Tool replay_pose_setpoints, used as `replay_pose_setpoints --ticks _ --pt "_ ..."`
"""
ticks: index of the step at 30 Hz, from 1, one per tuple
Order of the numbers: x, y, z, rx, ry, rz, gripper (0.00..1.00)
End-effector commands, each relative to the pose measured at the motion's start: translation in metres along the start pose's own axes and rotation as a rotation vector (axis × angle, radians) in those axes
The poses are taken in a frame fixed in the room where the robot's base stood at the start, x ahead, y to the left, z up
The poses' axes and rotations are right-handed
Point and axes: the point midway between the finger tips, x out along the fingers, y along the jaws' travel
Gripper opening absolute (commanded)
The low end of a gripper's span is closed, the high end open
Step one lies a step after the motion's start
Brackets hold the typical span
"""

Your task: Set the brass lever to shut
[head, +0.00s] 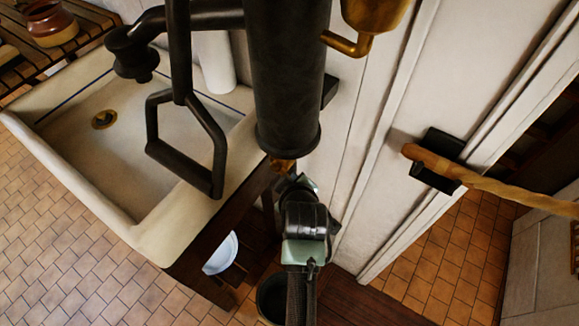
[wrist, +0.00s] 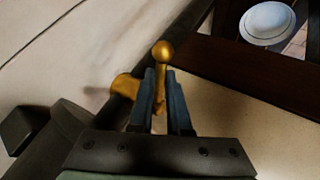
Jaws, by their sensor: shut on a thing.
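The brass lever (wrist: 162,51) shows in the wrist view as a thin stem with a round ball end. My gripper (wrist: 160,75) has its two dark fingers closed on either side of the stem, and the ball stands out past the fingertips. The brass body (wrist: 123,88) beside the lever is partly hidden by the left finger. In the head view, a bit of brass (head: 283,165) shows under the black pump cylinder (head: 287,80), where my gripper (head: 298,182) reaches up to it. The lever itself is mostly hidden there.
A stone sink (head: 70,165) with a brass drain lies left of the pump. The black pump handle (head: 185,150) hangs over the sink. A brass fitting (head: 375,14) is at the top. A wooden-handled bar (head: 490,185) crosses at right. A pale bowl (head: 220,253) sits below the sink.

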Motion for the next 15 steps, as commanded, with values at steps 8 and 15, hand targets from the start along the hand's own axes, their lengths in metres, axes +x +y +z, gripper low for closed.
replay_pose_setpoints --ticks 8,15 --pt "-0.0134 0.0094 -0.01 -0.137 -0.203 -0.009 0.0" --pt "-0.0162 0.0118 -0.0126 -0.225 -0.334 -0.012 0.0"
